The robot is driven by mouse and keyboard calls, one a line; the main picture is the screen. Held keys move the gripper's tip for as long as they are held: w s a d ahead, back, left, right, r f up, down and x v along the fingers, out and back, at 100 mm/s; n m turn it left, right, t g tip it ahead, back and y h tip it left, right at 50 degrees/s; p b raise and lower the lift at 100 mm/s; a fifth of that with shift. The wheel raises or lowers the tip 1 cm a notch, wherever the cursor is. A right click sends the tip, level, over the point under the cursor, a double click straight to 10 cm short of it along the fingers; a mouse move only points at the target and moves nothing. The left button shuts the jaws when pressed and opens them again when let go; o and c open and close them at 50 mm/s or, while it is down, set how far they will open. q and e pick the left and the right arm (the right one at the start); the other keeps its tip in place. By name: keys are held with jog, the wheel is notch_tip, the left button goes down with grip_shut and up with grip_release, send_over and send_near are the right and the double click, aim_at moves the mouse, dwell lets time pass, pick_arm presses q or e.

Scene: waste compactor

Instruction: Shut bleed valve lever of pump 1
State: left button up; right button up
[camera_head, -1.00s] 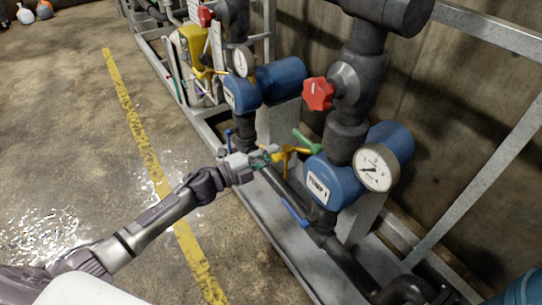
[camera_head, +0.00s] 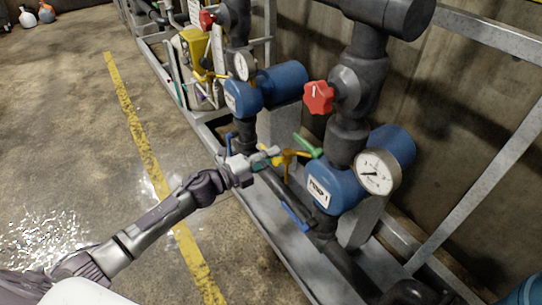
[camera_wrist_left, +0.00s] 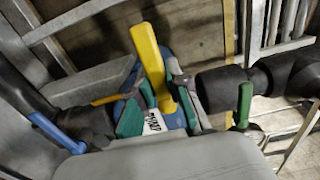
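Pump 1 (camera_head: 320,190) is a blue body with a white label, beside the dark vertical pipe. It has a yellow lever (camera_head: 290,156), a green lever (camera_head: 307,146) and a blue lever (camera_head: 296,216); no lever has a readable name. My left gripper (camera_head: 272,157) is at the left end of the yellow lever. In the left wrist view, the yellow lever (camera_wrist_left: 147,55) stands between the green-padded fingers of the left gripper (camera_wrist_left: 160,110). The fingers look apart, with a gap beside the lever; contact is unclear. My right gripper is not in view.
A red knob (camera_head: 318,97) and a pressure gauge (camera_head: 377,171) sit close to the levers. A second blue pump (camera_head: 243,97) stands farther back. The grey metal frame (camera_head: 262,215) runs below the pipes.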

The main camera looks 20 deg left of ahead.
pick_arm(q)
jog(key=o, duration=0.5)
jog(key=v, duration=1.2)
jog(key=shift+f, duration=0.1)
